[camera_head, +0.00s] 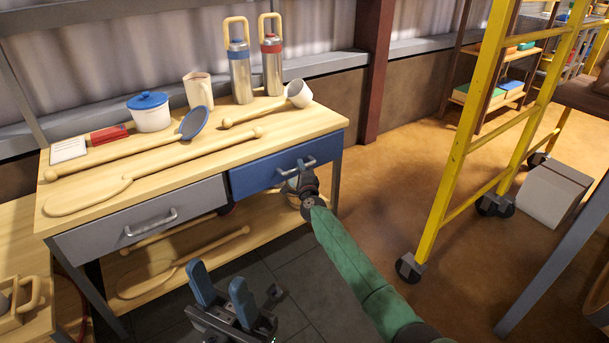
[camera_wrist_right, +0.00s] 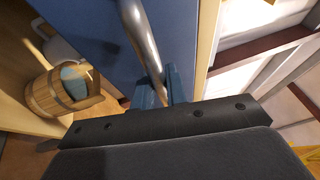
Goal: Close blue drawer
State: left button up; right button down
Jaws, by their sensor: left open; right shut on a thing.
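The blue drawer (camera_head: 262,176) is on the right side under the wooden workbench top (camera_head: 190,180). Its front looks about level with the bench edge; I cannot tell whether a small gap is left. Its metal handle (camera_head: 290,168) also shows in the right wrist view (camera_wrist_right: 139,38), against the blue front (camera_wrist_right: 85,35). My right gripper (camera_head: 301,178) is shut on this handle, its blue fingers (camera_wrist_right: 158,90) around the bar's lower end. My left gripper (camera_head: 222,292) is open and empty, low in front of the bench and apart from it.
A grey drawer (camera_head: 95,236) sits left of the blue one. Jars, a mug, a pot and long wooden spoons lie on the bench top. A lower shelf (camera_head: 262,232) holds more spoons. A yellow wheeled ladder (camera_head: 468,150) stands right, with open floor between.

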jog(key=shift+w+a, duration=0.25)
jog(key=shift+w, duration=0.2)
jog(key=c, duration=1.4)
grip_release()
jog(key=shift+a, duration=0.1)
